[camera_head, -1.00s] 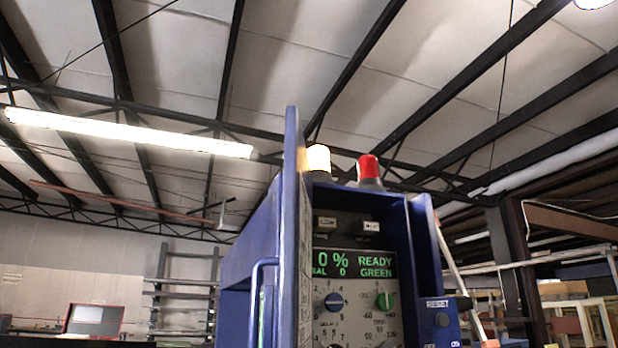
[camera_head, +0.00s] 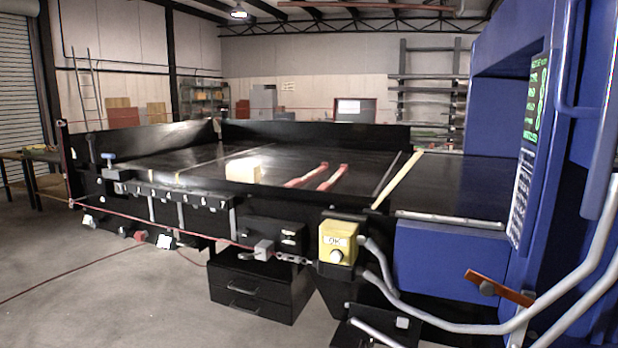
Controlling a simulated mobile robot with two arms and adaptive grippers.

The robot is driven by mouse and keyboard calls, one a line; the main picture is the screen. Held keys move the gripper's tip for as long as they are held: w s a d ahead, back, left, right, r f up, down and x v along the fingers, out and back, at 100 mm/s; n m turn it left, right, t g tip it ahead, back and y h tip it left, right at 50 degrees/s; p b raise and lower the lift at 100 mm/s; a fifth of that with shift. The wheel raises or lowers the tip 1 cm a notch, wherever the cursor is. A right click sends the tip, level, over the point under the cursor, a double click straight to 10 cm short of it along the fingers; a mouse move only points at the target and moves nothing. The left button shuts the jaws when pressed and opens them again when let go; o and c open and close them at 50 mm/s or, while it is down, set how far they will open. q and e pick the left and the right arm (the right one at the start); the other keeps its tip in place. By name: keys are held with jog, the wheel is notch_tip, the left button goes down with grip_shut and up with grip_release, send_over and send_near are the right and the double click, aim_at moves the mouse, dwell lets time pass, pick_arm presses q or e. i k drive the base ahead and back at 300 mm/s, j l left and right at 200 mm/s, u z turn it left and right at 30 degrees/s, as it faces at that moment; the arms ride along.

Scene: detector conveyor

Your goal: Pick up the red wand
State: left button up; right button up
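I cannot single out a red wand for certain. Small red pieces (camera_head: 138,236) show low at the front left of the conveyor, below a rack (camera_head: 180,196) with numbered slots; they are too small to make out. Two red strips (camera_head: 305,175) lie on the dark conveyor bed (camera_head: 215,158), beside a pale block (camera_head: 243,171). Neither gripper is in view.
The blue detector housing (camera_head: 503,115) fills the right side, with grey tube rails in front. A yellow OK button box (camera_head: 338,241) and a black drawer unit (camera_head: 262,286) stand at the conveyor front. Open concrete floor (camera_head: 90,290) lies at the front left.

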aim_at(295, 183)
jog(key=z, duration=0.45)
jog(key=j+z, duration=1.05)
jog(key=j, duration=0.2)
